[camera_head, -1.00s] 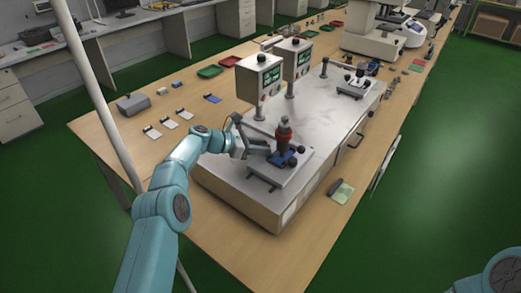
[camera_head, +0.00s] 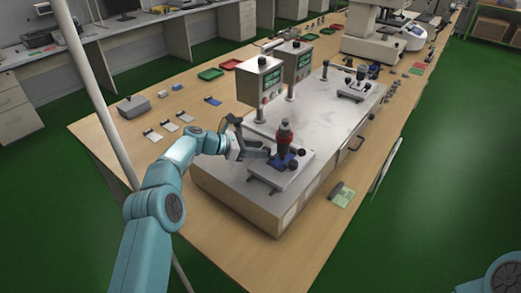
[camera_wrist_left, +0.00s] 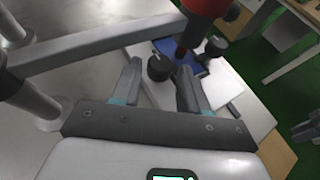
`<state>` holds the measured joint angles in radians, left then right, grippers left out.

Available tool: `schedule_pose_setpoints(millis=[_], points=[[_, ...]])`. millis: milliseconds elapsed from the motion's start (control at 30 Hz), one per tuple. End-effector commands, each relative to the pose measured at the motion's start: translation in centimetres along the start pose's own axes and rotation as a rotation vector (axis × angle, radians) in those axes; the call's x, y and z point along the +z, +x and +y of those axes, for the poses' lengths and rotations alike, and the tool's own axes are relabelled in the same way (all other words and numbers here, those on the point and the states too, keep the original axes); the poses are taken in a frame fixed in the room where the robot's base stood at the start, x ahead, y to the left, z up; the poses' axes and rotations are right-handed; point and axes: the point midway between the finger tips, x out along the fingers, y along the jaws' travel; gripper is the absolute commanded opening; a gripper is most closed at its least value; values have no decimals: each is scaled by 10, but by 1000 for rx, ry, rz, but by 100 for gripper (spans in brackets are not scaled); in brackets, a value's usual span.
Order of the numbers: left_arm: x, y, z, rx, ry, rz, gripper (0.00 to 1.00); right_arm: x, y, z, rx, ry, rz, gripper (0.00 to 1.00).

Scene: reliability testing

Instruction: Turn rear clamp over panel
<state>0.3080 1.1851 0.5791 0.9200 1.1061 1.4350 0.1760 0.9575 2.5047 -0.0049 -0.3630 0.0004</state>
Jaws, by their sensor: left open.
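A blue panel (camera_head: 284,161) lies on the test fixture plate (camera_head: 263,177), under a red and dark upright plunger (camera_head: 285,135). The panel also shows in the left wrist view (camera_wrist_left: 193,46). One black clamp knob (camera_wrist_left: 158,68) is beside the panel's near edge in the wrist view; another black knob (camera_wrist_left: 216,46) is farther right, and shows in the head view (camera_head: 302,153). My left gripper (camera_head: 266,152) is open at the fixture's left side. In the wrist view its fingers (camera_wrist_left: 160,72) are on either side of the near knob; contact cannot be told.
A grey lever bar (camera_wrist_left: 100,45) and posts stand close to my left gripper. Two display boxes (camera_head: 260,78) on posts stand behind the fixture. A second fixture (camera_head: 353,86) is farther back. A green and white card (camera_head: 341,195) lies at the table's right edge.

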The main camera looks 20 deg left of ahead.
Motion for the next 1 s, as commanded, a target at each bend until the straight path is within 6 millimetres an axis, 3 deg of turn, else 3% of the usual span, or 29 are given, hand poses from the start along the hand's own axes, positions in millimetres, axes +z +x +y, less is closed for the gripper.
schedule_pose_setpoints(millis=[300,433,600,1000], points=[[-1,-73,1,6,1,-1,44,0,15,5,0,0,0,43],[-1,-93,0,4,0,-1,44,0,17,6,0,0,0,43],[0,-104,0,1,1,-2,44,0,18,6,0,0,0,43],[0,-105,0,1,1,-1,44,0,17,6,0,0,0,43]])
